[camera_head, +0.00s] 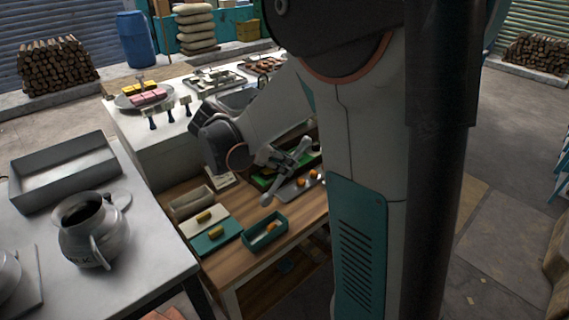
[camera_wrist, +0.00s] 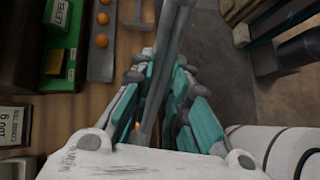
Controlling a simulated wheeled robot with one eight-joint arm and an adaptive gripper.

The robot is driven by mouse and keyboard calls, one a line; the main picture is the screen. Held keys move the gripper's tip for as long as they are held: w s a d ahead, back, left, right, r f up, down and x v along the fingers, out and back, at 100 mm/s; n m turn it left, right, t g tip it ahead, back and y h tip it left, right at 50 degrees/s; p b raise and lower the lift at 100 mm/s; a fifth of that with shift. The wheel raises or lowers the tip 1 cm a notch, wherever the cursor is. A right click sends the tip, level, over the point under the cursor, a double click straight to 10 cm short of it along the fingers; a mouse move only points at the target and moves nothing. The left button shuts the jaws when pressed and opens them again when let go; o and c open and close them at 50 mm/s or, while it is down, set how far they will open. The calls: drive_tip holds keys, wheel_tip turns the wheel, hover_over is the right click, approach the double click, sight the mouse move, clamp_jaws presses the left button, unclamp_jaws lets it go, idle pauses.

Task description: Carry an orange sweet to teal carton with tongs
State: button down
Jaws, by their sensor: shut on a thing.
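My gripper (camera_head: 270,157) is shut on the grey tongs (camera_head: 286,174), which lie aslant across it. The wrist view also shows my gripper's teal fingers (camera_wrist: 160,100) around the tongs (camera_wrist: 174,35). The near tip of the tongs is above the table, behind the teal carton (camera_head: 282,233). I cannot tell whether it holds anything. The open carton has a small orange piece (camera_head: 270,227) inside. Orange sweets (camera_head: 313,174) rest on a grey tray (camera_head: 286,193) right of the tongs; they also show in the wrist view (camera_wrist: 101,40).
A teal board (camera_head: 205,246) with a yellow piece lies left of the carton. A green tray (camera_wrist: 57,88) with labelled blocks sits beside the sweets' tray. A metal jug (camera_head: 90,235) and a grey bin (camera_head: 65,178) stand on the left table.

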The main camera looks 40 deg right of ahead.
drive_tip(key=shift+r, duration=0.1)
wheel_tip(320, 180, up, 12)
drive_tip(key=p, duration=0.8)
drive_tip(key=c, duration=1.8)
unclamp_jaws()
